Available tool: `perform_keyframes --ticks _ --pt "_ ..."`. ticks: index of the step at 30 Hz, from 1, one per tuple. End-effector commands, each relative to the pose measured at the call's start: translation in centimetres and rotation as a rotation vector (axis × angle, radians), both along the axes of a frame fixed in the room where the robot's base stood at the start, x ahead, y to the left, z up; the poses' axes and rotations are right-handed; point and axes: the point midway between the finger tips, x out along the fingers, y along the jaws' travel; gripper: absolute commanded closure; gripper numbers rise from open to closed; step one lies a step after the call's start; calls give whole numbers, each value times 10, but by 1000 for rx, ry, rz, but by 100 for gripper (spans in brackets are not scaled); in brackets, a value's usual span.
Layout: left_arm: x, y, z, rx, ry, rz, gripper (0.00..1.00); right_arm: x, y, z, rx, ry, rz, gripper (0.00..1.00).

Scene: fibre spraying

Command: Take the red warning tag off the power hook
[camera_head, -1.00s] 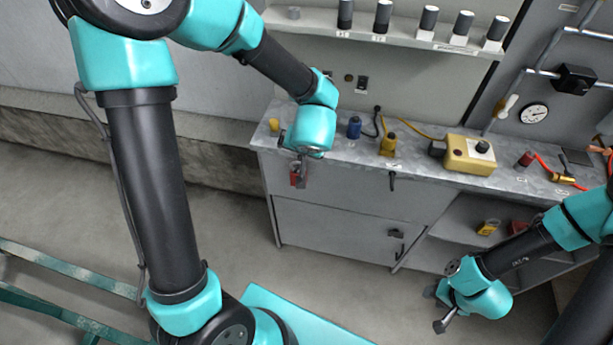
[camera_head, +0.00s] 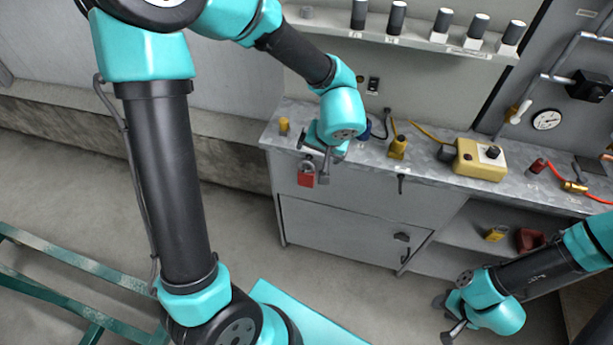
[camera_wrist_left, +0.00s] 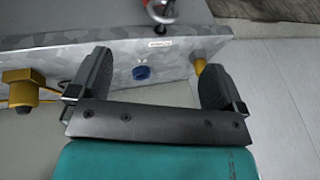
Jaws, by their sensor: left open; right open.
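The red tag (camera_head: 306,178) hangs at the front edge of the bench in the head view, with a grey loop at its top. In the left wrist view the red tag (camera_wrist_left: 163,8) shows only in part at the top edge, beyond my fingertips. The hook itself I cannot make out clearly. My left gripper (camera_head: 316,163) is open just beside the tag; I cannot tell whether they touch. My right gripper (camera_head: 446,319) is open, low in front of the cabinet, far from the tag.
The grey bench top (camera_head: 425,166) carries a yellow cylinder (camera_head: 284,126), a blue knob (camera_wrist_left: 142,71), a yellow fitting (camera_head: 397,147) and a yellow control box (camera_head: 481,160). A lower shelf holds a yellow padlock (camera_head: 496,233) and a dark red item (camera_head: 530,240).

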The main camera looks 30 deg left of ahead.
Motion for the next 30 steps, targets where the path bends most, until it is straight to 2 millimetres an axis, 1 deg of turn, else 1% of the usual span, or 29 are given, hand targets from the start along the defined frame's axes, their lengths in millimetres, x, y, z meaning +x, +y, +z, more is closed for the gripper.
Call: perform_keyframes --ticks 1,3,12,15,19,30 --pt "2 4 -10 1 4 1 4 0 0 0 0 0 0 57" --pt "4 8 -20 1 4 1 4 0 0 0 0 0 0 57" --pt "14 26 -67 0 4 1 4 0 0 0 0 0 0 57" --pt "18 31 -80 1 2 0 4 0 0 0 0 0 0 57" --pt "20 34 -88 1 1 1 4 0 0 0 0 0 0 57" --pt "20 35 -90 0 0 0 4 0 0 0 0 0 0 57"
